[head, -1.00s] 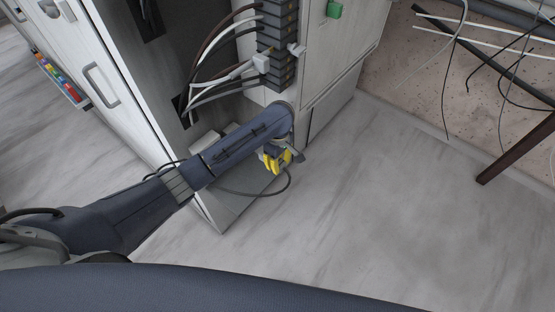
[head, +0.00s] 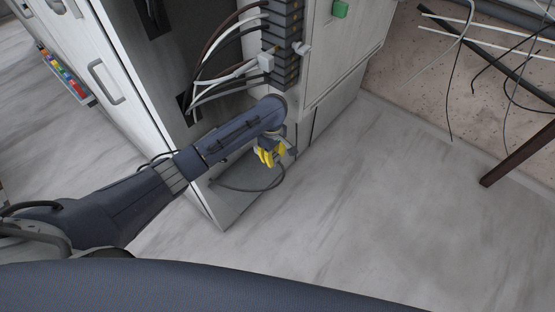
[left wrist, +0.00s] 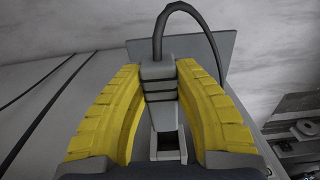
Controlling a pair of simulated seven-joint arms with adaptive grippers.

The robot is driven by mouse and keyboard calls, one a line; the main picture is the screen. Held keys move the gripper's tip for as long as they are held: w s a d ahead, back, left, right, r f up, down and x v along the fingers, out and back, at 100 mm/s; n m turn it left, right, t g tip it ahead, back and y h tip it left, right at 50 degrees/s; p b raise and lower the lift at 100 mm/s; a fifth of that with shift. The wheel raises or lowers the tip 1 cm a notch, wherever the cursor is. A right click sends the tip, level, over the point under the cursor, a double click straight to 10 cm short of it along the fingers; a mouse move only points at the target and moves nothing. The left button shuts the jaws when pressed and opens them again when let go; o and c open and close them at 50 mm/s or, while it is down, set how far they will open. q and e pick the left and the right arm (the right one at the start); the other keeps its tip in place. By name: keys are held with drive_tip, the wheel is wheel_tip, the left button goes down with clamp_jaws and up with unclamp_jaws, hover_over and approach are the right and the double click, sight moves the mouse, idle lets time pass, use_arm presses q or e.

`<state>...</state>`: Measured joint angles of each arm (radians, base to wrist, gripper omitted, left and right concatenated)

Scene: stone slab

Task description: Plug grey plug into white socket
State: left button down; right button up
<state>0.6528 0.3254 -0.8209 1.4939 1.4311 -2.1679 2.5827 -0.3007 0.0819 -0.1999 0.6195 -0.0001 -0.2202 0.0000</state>
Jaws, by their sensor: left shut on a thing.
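My left gripper (head: 269,156), with yellow fingers, points down beside the open cabinet's front edge in the head view. In the left wrist view its fingers (left wrist: 158,90) are closed around the grey plug (left wrist: 158,72), one on each side. A dark grey cable (left wrist: 178,8) arches from the plug. In the head view the plug is too small and covered to make out clearly, but its cable (head: 240,189) loops to the left below the gripper. I cannot pick out the white socket for certain. My right gripper is not in view.
A column of dark grey sockets (head: 283,45) with several cables stands above the gripper. A white plug (head: 265,63) sits at its front. The white cabinet (head: 345,50) carries a green part (head: 340,9). The floor (head: 390,200) to the right is clear; loose wires hang beyond.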

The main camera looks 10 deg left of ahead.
use_arm(q)
drive_tip(key=shift+w+a, duration=0.45)
drive_tip(key=shift+a, duration=0.35)
drive_tip(key=shift+w+a, duration=0.4)
drive_tip(key=shift+a, duration=0.35)
drive_tip(key=shift+w+a, duration=0.35)
drive_tip(key=shift+a, duration=0.3)
drive_tip(key=shift+w+a, duration=0.3)
drive_tip(key=shift+a, duration=0.3)
drive_tip(key=shift+w+a, duration=0.35)
drive_tip(key=shift+a, duration=0.3)
idle(4.6)
